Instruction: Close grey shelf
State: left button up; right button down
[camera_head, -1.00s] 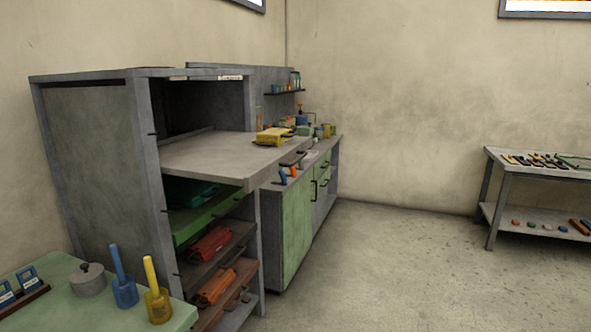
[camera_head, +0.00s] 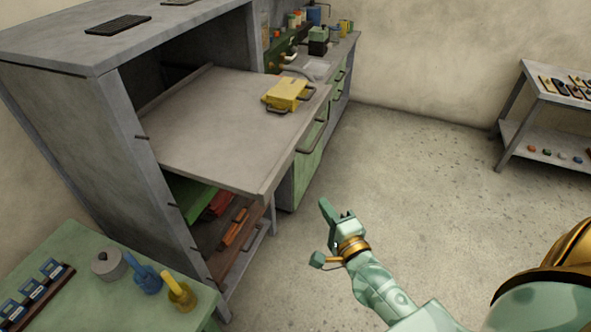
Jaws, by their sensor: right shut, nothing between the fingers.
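The grey shelf (camera_head: 225,140) is a flat pull-out tray in the upper part of a grey cabinet (camera_head: 75,120). It sticks far out of the cabinet toward the right. My left gripper is not in view.
Below are a green shelf (camera_head: 190,195) and shelves with red and orange items. A green table (camera_head: 92,285) with blue and yellow tools stands at the lower left. A side table (camera_head: 510,135) is at the right. The floor between is clear.

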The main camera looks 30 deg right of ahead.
jog(key=w+a, duration=0.2)
jog(key=w, duration=1)
jog(key=shift+f, duration=0.2)
jog(key=shift+w, duration=0.1)
